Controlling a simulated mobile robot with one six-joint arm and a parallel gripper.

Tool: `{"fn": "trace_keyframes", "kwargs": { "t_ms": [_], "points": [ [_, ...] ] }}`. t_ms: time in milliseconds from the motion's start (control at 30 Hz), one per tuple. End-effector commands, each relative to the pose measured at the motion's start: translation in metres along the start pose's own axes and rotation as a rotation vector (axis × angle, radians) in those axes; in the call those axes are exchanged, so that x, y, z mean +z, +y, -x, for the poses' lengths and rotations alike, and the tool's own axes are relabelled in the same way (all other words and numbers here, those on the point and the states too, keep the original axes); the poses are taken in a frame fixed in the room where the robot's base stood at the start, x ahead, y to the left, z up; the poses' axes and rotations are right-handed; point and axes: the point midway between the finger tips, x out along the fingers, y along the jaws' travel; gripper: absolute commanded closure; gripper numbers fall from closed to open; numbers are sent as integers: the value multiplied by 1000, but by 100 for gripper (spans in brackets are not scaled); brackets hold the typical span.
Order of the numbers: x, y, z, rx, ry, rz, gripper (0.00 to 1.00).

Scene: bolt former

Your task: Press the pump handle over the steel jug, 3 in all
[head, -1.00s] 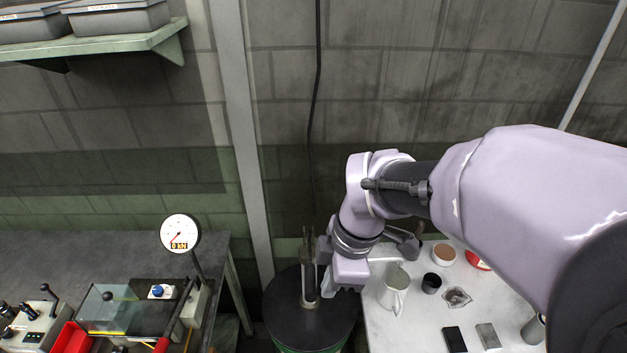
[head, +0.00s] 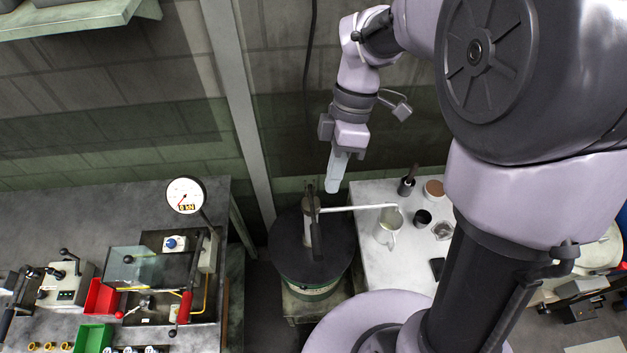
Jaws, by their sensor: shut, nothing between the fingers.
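The pump stands upright on a dark-topped drum (head: 283,240). Its grey body (head: 308,222) is in the middle of the head view, and its dark handle (head: 317,242) hangs down on the near side. A pale spout runs right from the pump to above the steel jug (head: 388,237), which stands on the white table with its mouth under the spout end. My gripper (head: 334,187) is shut and empty. It points down above and a little right of the pump top, apparently clear of the handle. The jug's contents cannot be made out.
The white table (head: 385,272) right of the drum also holds a brush pot (head: 406,186), a brown-topped cup (head: 434,190), a black cup (head: 422,218) and a glass ashtray-like dish (head: 442,231). A workbench with a dial gauge (head: 186,195) stands left, across a narrow gap.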

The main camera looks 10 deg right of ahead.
Motion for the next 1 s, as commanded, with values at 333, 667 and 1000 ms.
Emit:
{"fn": "trace_keyframes", "kwargs": {
  "t_ms": [333, 667, 1000],
  "points": [
    [1, 1, -19, -1, -1, 0, 100],
    [1, 0, -92, -3, -1, 0, 100],
    [0, 0, -139, 1, -1, 0, 100]
  ]
}}
